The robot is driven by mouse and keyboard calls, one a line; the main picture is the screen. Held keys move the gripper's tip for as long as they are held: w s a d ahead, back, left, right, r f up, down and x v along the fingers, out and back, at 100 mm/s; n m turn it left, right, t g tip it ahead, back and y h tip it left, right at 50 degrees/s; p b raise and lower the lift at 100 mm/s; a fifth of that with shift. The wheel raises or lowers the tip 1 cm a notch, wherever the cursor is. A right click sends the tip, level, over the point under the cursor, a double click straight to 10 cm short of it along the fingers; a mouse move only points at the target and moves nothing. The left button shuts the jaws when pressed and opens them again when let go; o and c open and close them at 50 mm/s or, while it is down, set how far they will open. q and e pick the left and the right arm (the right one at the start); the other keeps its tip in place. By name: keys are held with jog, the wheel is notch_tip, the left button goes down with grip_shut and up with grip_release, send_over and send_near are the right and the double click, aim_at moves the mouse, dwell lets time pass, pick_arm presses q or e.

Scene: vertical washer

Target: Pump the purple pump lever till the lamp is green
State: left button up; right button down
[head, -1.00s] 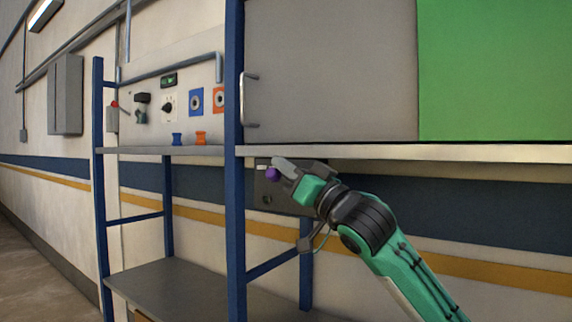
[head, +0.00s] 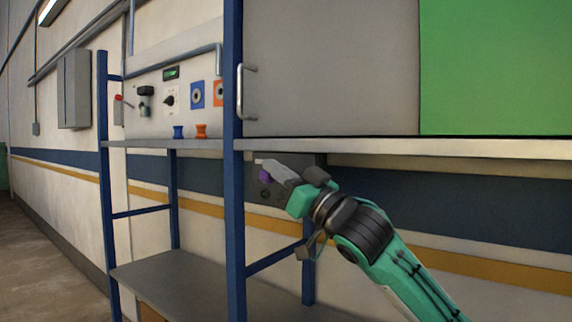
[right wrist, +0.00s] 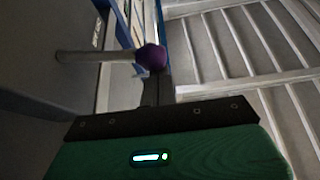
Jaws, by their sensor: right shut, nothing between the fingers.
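In the right wrist view the purple knob (right wrist: 152,58) sits on the end of a pale rod (right wrist: 95,56) coming from the left. My right gripper (head: 272,167) is shut and empty, with its fingers just above the knob in the head view. In the wrist view the knob is at the finger tips; whether they touch is unclear. No lit lamp can be made out on the box. My left gripper is not in view.
A blue upright post (head: 234,220) stands just left of the lever. The shelf edge (head: 400,149) runs above my right arm. A panel with knobs and sockets (head: 150,110) is at the left. A lower grey shelf (head: 180,275) is bare where visible.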

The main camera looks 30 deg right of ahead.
notch_tip(320, 180, down, 2)
jog(key=n+g+y, duration=0.1)
jog(key=n+y, duration=0.1)
jog(key=n, duration=0.2)
jog(key=shift+s+f+p, duration=0.1)
jog(key=shift+f+p, duration=0.05)
jog(key=shift+p, duration=0.2)
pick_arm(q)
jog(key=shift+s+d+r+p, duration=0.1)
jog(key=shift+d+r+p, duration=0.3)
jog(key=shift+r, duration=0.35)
pick_arm(e)
jog(key=f+n, duration=0.1)
jog(key=f+n+g+y, duration=0.1)
jog(key=n, duration=0.1)
jog(key=f+n+g+y, duration=0.1)
jog(key=shift+a+f+n, duration=0.25)
jog(key=shift+f+n, duration=0.05)
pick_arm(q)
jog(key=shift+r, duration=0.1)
pick_arm(e)
jog(key=shift+r, duration=0.1)
